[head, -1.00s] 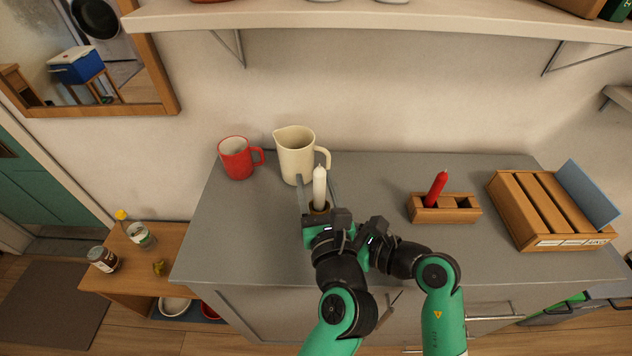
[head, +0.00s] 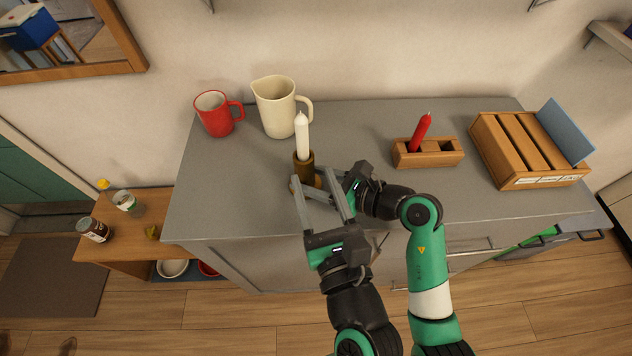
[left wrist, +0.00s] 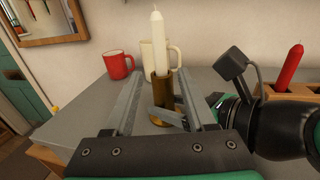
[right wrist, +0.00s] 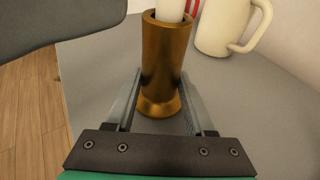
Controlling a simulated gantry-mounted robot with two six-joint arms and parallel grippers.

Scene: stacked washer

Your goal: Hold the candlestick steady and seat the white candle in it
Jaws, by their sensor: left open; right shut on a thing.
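The white candle (head: 302,136) stands upright in the top of the brass candlestick (head: 304,170) on the grey counter. In the right wrist view the candle's lower end (right wrist: 171,9) sits inside the candlestick's rim (right wrist: 165,55). My right gripper (head: 308,186) is shut on the candlestick low on its body, one finger on each side. My left gripper (head: 318,194) is open and empty, in front of the candlestick; in the left wrist view the candle (left wrist: 159,45) shows between its fingers, farther off. How deep the candle sits is hidden inside the candlestick.
A cream pitcher (head: 277,108) and a red mug (head: 218,115) stand behind to the left. A red candle (head: 420,132) leans in a wooden block (head: 428,158) to the right, beside a wooden slotted box (head: 525,155). The counter's left front is clear.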

